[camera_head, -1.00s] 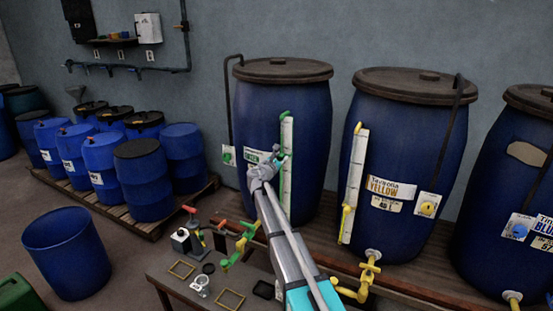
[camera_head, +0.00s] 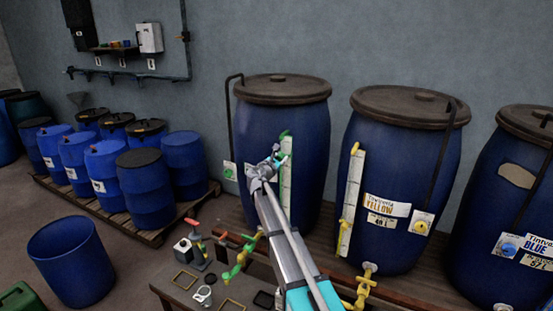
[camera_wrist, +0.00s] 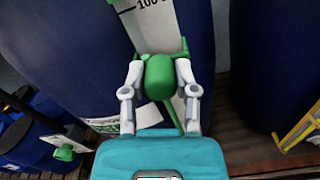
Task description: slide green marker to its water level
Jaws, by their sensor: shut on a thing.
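The green vat (camera_head: 262,130) is a blue barrel with a dark lid, standing left of the yellow vat. A white level scale (camera_head: 287,180) with green fittings runs upright on its front. My gripper (camera_head: 279,156) is at the upper part of this scale. In the wrist view my gripper (camera_wrist: 158,75) has both fingers shut on the green marker (camera_wrist: 158,78), which lies against the scale. A "100" mark shows on the scale (camera_wrist: 150,30) just above the marker. The water level itself cannot be made out. My arm covers part of the vat's label.
The yellow vat (camera_head: 385,150) has its own scale (camera_head: 351,200) and yellow marker (camera_head: 345,223). The blue vat (camera_head: 485,210) is at the right. A low bench (camera_head: 188,285) with taps and small parts is in front. Blue drums (camera_head: 150,195) stand on a pallet at left.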

